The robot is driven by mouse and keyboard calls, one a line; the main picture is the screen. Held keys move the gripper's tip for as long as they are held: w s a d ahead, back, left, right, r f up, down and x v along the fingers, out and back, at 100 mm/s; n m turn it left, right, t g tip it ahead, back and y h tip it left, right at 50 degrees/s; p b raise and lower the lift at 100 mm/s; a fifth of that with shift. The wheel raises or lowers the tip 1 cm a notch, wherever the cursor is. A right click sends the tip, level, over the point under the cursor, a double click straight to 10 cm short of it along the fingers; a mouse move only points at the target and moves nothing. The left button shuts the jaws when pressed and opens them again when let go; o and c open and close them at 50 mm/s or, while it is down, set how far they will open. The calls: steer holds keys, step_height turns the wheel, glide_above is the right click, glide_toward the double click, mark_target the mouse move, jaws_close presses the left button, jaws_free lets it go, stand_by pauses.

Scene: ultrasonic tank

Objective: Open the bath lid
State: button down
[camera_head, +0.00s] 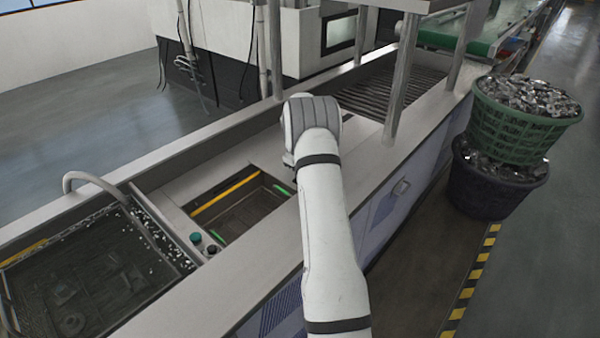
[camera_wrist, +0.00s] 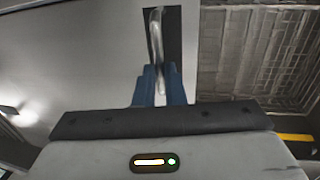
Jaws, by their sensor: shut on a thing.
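The bath lid is a flat grey panel, seen beside the bath opening in the head view (camera_head: 235,158) and filling the left of the wrist view (camera_wrist: 80,65). A curved metal handle (camera_wrist: 155,35) stands over a dark strip on it. My gripper (camera_wrist: 160,85) has its blue fingers closed around the lower part of the handle. In the head view the gripper and handle are hidden behind my white arm. The bath opening (camera_head: 237,214) is partly uncovered, with a yellow edge and a dark mesh bottom, which also shows in the wrist view (camera_wrist: 255,55).
A basket tank (camera_head: 90,280) with a bent metal handle lies at the left. Green and black knobs (camera_head: 195,238) sit beside the opening. Metal posts (camera_head: 403,75) and slatted rollers stand beyond my arm. Stacked crates of metal parts (camera_head: 525,135) stand on the right floor.

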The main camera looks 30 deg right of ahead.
steer(key=c, duration=1.5)
jaws_free()
steer(key=shift+a+r, duration=0.1)
steer(key=shift+r, duration=0.05)
step_height(320, 180, up, 7)
steer(key=a, duration=0.1)
steer(key=shift+s+a+r+b, duration=0.2)
steer(key=shift+b, duration=0.15)
